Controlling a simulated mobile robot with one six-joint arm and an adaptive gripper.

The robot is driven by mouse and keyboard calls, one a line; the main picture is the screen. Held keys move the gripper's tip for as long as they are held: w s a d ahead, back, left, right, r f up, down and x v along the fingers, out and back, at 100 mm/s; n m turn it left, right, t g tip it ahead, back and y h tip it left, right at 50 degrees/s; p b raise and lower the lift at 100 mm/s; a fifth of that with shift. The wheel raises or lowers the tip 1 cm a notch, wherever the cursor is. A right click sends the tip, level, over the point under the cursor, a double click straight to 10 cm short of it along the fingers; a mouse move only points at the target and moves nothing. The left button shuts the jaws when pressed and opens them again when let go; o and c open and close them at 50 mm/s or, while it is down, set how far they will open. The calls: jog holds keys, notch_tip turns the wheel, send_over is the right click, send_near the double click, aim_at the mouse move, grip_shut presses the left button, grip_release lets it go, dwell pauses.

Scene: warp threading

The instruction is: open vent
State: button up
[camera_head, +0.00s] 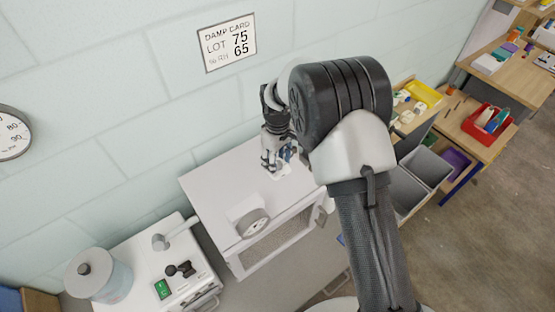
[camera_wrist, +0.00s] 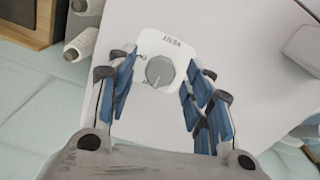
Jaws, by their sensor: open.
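The vent knob (camera_wrist: 160,72) is a round grey dial on a white plate marked VENT on top of a white cabinet (camera_head: 215,190). In the wrist view the knob lies between and beyond my open blue-padded fingers (camera_wrist: 158,98), with a visible space on each side. In the head view my gripper (camera_head: 279,160) points down over the back right part of the cabinet top. The knob is mostly hidden there behind my gripper; part of the white plate (camera_head: 281,174) shows.
A damp card (camera_head: 229,42) reading 75 and 65 hangs on the wall. Grey bins (camera_head: 428,168) stand right.

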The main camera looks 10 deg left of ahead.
jog(key=shift+f, duration=0.15)
jog(key=shift+c, duration=0.2)
jog(key=c, duration=1)
jog(key=shift+c, duration=0.2)
